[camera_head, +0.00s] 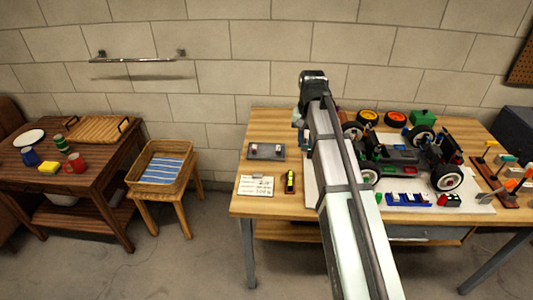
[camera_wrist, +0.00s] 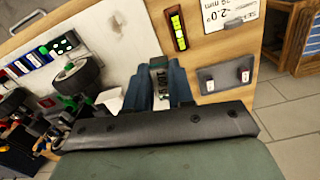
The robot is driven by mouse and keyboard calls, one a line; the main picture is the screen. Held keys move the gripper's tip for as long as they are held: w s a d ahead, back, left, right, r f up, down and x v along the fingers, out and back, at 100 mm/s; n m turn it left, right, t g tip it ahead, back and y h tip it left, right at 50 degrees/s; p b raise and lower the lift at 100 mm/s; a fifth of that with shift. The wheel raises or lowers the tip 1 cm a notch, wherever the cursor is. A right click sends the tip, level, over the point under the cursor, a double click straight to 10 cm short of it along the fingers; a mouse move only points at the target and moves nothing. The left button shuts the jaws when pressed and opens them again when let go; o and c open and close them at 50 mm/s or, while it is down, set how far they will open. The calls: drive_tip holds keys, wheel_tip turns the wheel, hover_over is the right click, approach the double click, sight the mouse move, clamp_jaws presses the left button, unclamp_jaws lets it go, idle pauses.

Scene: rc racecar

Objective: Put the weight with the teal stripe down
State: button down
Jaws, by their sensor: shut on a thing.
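My gripper (camera_wrist: 160,86) is shut on a small weight (camera_wrist: 158,68) in the wrist view. Only a narrow part of the weight shows between the dark fingers, with a greenish tint; its stripe cannot be made out clearly. The held weight is over the workbench, near the edge of the white sheet; whether it touches a surface cannot be told.
The tray also shows on the workbench (camera_head: 275,209) in the head view. A written card (camera_head: 256,186) and a yellow-green level (camera_head: 290,182) lie in front of it. An RC car chassis (camera_head: 398,160) stands on the white sheet (camera_head: 480,207) to the right, among several parts.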

drive_tip(key=w+a+f+n, duration=0.2)
drive_tip(key=w+a+f, duration=0.3)
drive_tip(key=w+a, duration=0.35)
drive_tip(key=n, duration=3.6)
hover_over(267, 151)
wheel_tip(267, 151, down, 4)
drive_tip(key=shift+w+a+f, duration=0.1)
drive_tip(key=shift+f, duration=4.8)
drive_tip(key=shift+f, duration=0.1)
drive_tip(key=c, duration=1)
unclamp_jaws()
